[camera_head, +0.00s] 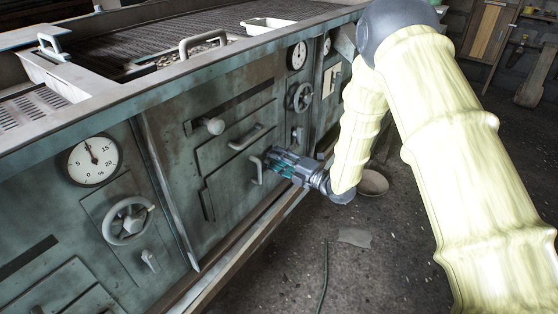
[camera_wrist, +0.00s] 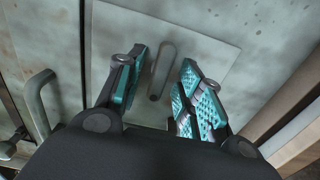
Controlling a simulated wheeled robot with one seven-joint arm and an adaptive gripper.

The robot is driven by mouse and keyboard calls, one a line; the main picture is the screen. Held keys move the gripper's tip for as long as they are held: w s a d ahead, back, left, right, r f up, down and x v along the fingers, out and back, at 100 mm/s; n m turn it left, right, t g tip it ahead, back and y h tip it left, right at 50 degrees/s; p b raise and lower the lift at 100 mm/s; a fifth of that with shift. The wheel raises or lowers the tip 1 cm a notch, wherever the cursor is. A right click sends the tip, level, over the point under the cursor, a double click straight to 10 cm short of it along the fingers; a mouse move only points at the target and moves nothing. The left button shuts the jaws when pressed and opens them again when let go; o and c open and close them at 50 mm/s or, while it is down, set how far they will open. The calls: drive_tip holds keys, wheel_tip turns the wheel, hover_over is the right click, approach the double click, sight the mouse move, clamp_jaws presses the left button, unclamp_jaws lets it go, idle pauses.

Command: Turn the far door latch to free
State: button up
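The far door latch (camera_wrist: 162,72) is a short grey lever on a pale square plate (camera_wrist: 212,50). In the wrist view it stands nearly upright, its top leaning slightly right. My gripper (camera_wrist: 163,64) is open, with one teal-padded finger on each side of the latch. Gaps show beside the lever, and I cannot tell how far its tip is from the plate.
The bar handle also shows in the wrist view (camera_wrist: 38,105), left of my gripper. A near latch (camera_head: 150,260) sits below a handwheel (camera_head: 128,220). A dial (camera_head: 91,160), a round knob (camera_head: 214,126) and another handle (camera_head: 246,138) project from the panel. Open floor (camera_head: 370,265) lies right.

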drive_tip(key=shift+c, duration=0.4)
clamp_jaws()
drive_tip(key=shift+m, duration=0.4)
drive_tip(key=m+p, duration=0.4)
drive_tip(key=m, duration=1.2)
drive_tip(key=shift+f+m, duration=0.1)
drive_tip(key=shift+m, duration=0.3)
drive_tip(key=shift+s, duration=0.1)
